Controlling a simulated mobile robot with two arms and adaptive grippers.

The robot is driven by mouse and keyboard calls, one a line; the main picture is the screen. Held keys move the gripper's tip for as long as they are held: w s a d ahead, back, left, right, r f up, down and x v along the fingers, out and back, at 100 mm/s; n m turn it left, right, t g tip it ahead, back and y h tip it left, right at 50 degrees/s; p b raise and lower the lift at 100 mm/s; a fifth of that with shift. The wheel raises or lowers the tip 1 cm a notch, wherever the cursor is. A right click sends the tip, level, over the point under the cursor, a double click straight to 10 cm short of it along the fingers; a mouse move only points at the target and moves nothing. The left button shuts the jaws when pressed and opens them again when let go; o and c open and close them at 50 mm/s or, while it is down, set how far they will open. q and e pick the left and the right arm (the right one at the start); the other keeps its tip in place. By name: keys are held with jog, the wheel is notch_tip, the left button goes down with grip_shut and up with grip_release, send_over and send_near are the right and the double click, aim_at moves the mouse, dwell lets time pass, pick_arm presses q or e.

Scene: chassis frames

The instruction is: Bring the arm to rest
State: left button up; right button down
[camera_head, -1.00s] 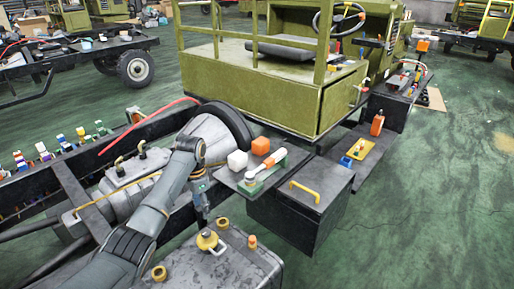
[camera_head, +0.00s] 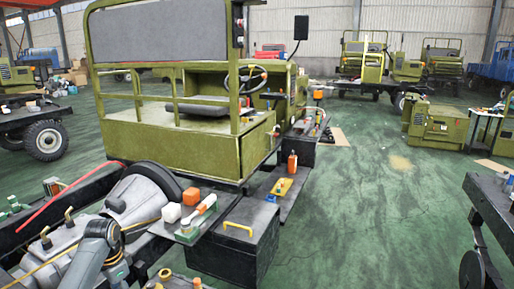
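My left arm (camera_head: 92,262) shows at the lower left of the head view, a grey jointed arm with its bent wrist end (camera_head: 112,245) over the chassis frame. Its far end runs down toward the bottom edge, and no gripper fingers can be made out. My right arm and gripper do not show.
A dark box (camera_head: 235,250) with a yellow handle (camera_head: 238,229) stands right of the shelf. The olive vehicle body (camera_head: 190,150) rises behind. A dark rack (camera_head: 490,215) stands at the right edge. The green floor (camera_head: 380,220) between is clear.

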pick_arm(q)
jog(key=s+d+f+t, duration=0.1)
jog(key=s+d+f, duration=1)
jog(key=s, duration=0.3)
jog(key=s+d+r+n+t, duration=0.1)
jog(key=s+d+r+n, duration=0.2)
jog(key=s, duration=0.7)
jog(key=s+d+r+n+t, duration=0.2)
jog(key=s+d+r, duration=0.1)
jog(key=s, duration=0.7)
notch_tip(320, 180, down, 24)
jog(key=s+g, duration=0.1)
jog(key=g, duration=0.1)
jog(key=s+a+f+g, duration=0.1)
jog(key=s+a+f, duration=0.1)
jog(key=s+f, duration=1.5)
jog(key=shift+s+a+f, duration=0.2)
jog(key=shift+a+f, duration=0.15)
jog(key=shift+f, duration=0.2)
